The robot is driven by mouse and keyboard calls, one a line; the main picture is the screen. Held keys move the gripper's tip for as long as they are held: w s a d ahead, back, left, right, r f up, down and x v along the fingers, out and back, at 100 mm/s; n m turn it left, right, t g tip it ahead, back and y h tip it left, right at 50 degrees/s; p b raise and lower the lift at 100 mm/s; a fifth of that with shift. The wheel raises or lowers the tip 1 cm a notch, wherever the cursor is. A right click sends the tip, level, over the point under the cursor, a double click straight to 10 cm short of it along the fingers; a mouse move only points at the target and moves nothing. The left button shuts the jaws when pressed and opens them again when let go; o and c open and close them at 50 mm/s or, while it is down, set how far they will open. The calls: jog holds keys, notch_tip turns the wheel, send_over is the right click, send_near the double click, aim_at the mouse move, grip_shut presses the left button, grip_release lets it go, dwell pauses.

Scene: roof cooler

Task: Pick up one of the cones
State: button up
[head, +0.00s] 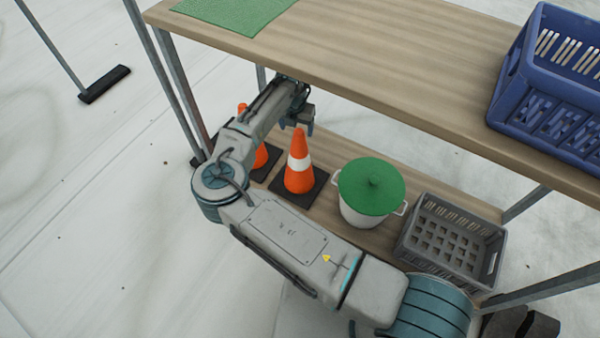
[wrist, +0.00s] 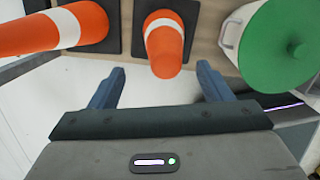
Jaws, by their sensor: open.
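Two orange cones with white bands stand on dark square bases on the lower shelf. The right cone (head: 299,165) is in full view in the head view; the left cone (head: 261,155) is partly hidden by my arm. In the wrist view the right cone (wrist: 164,42) lies ahead, its tip between and just beyond my fingers, and the left cone (wrist: 60,30) is to the left. My gripper (head: 297,117) is above the lower shelf, near the right cone's top. It is open and empty, with its blue fingers (wrist: 160,85) spread apart.
A white pot with a green lid (head: 371,187) stands right of the right cone, then a grey crate (head: 452,243). The upper shelf (head: 370,50) overhangs my gripper, bearing a green mat (head: 235,12) and a blue crate (head: 545,110). A metal post (head: 180,85) stands left.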

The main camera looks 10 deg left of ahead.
aim_at(299, 131)
jog(key=shift+w+d+f+b, duration=0.1)
jog(key=shift+d+f+b, duration=0.05)
jog(key=shift+f+b, duration=0.6)
jog(key=shift+w+d+f+b, duration=0.1)
jog(key=shift+f+b, duration=0.55)
jog(key=shift+b, duration=0.2)
jog(key=shift+f+b, duration=0.5)
jog(key=shift+f, duration=0.15)
jog(key=shift+w+d+f, duration=0.1)
jog(key=shift+d+f, duration=0.05)
jog(key=shift+f, duration=0.7)
jog(key=c, duration=1.5)
grip_shut()
jog(key=shift+r, duration=0.2)
